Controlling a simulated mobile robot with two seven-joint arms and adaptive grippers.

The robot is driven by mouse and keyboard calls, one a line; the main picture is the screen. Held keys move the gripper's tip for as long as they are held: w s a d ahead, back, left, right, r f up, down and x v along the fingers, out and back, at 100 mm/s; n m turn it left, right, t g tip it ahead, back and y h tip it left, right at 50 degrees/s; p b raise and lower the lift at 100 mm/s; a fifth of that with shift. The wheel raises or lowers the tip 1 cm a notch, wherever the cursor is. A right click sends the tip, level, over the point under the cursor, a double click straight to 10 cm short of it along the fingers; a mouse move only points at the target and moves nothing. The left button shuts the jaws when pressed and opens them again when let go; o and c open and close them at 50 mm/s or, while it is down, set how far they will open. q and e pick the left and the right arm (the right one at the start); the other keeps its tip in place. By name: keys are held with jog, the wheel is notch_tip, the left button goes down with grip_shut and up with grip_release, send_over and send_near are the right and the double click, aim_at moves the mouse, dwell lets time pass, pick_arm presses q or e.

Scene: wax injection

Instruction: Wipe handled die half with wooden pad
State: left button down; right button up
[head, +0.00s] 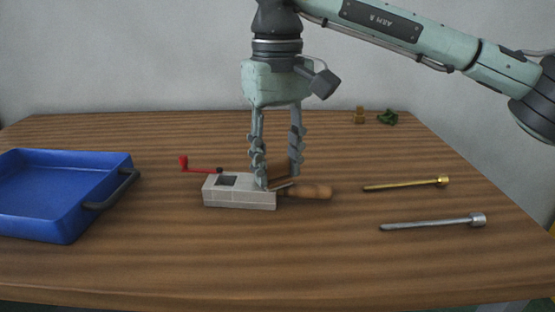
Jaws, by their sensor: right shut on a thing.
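A light grey block-shaped die half (238,199) with a dark square recess in its top lies on the wooden table, left of centre. A rounded wooden handle (310,191) sticks out at its right end. My right gripper (279,181) comes down from above at the block's right end, over the handle's base. Its fingers are shut on a small brown piece, seemingly the wooden pad (283,181), mostly hidden between the fingertips. I cannot tell whether the pad touches the die half. My left gripper is not in view.
A blue tray (126,162) with a dark handle stands at the left. A red-knobbed crank (184,162) is behind the block. A brass rod (408,184) and a steel rod (435,222) lie at the right. Small brass (360,116) and green (388,118) pieces stand far back. The front table is clear.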

aim_at(259, 187)
jog(key=shift+f, duration=0.35)
jog(key=shift+a+r, duration=0.15)
jog(key=shift+a, duration=0.3)
jog(key=shift+w+a+p, duration=0.1)
jog(key=shift+a+p, duration=0.45)
jog(key=shift+a, duration=0.95)
jog(key=shift+d+f, duration=0.25)
jog(key=shift+d, duration=0.25)
jog(key=shift+s+d+f+b, duration=0.1)
jog(key=shift+d+b, duration=0.2)
jog(key=shift+d, duration=0.5)
jog(key=shift+s+d+f+b, duration=0.1)
jog(key=shift+d+b, duration=0.2)
jog(key=shift+d, duration=0.45)
